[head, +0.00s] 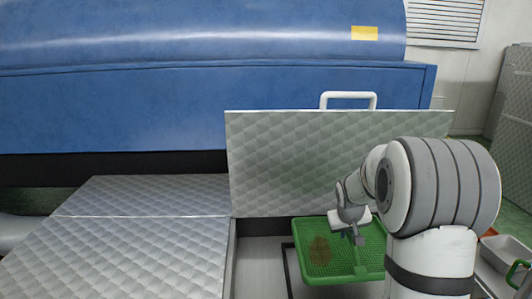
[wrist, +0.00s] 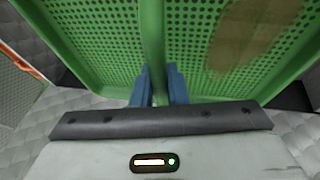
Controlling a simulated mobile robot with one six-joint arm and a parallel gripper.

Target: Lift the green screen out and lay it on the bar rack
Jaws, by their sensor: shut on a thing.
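The green screen (head: 312,279) is a shallow, perforated green tray with a brown patch on its left part. It is at the floor opening, in front of the raised plate; whether it is clear of the opening I cannot tell. My gripper (head: 352,236) is above it. In the wrist view my gripper's blue fingers (wrist: 159,88) are shut on the screen's middle rib, and the green mesh (wrist: 95,45) fills the upper picture, with the brown patch at upper right. My arm hides the screen's right side in the head view. I cannot make out the bar rack.
A patterned metal plate (head: 290,155) with a white handle (head: 347,95) stands upright behind the opening. Patterned floor plates (head: 110,245) lie to the left. A big blue machine (head: 200,100) spans the back. A grey bin (head: 497,250) is at right.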

